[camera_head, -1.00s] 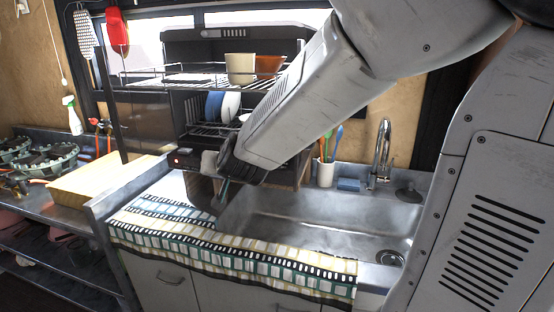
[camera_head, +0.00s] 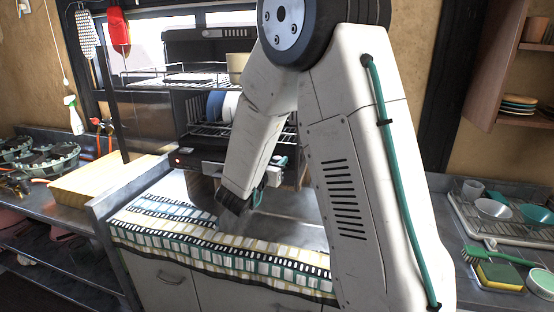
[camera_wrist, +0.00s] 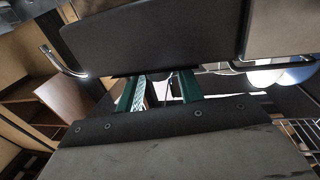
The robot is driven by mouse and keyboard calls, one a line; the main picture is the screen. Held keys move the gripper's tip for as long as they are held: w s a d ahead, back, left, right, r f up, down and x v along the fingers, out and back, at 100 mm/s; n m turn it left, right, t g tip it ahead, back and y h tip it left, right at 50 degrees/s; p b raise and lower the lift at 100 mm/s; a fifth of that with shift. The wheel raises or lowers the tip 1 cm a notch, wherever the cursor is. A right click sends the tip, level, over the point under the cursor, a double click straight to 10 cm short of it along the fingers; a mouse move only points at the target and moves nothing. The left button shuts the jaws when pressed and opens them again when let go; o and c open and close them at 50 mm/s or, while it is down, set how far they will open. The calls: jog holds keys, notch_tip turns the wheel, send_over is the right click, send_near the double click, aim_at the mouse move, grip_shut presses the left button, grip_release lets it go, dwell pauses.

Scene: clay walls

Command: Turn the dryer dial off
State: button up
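The dish dryer (camera_head: 200,50) is a dark unit with a raised hood and wire shelves, standing behind the counter in the head view. A small red light (camera_head: 179,162) glows at the left of its low front panel. I cannot make out the dial; my arm covers the middle and right of that panel. My gripper (camera_head: 272,178) is low in front of the dryer, partly hidden behind my arm. In the wrist view its two green fingers (camera_wrist: 158,90) stand apart with nothing seen between them. I cannot tell whether it touches the dryer.
A patterned cloth (camera_head: 170,222) covers the counter's front edge. A wooden board (camera_head: 95,182) lies to the left. Plates (camera_head: 215,106) and a cup (camera_head: 237,62) sit in the dryer. A dish rack (camera_head: 468,212) and sponge (camera_head: 500,275) are on the right.

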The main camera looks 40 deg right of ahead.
jog(key=shift+x, duration=1.1)
jog(key=c, duration=0.7)
jog(key=shift+o, duration=0.2)
jog(key=shift+s+d+n+t+y, duration=0.1)
jog(key=shift+n+t+y, duration=0.75)
jog(key=shift+t, duration=0.25)
jog(key=shift+n+t+y, duration=0.65)
jog(key=shift+n+t, duration=0.1)
jog(key=shift+t, duration=0.15)
jog(key=o, duration=0.7)
jog(key=shift+c, duration=0.2)
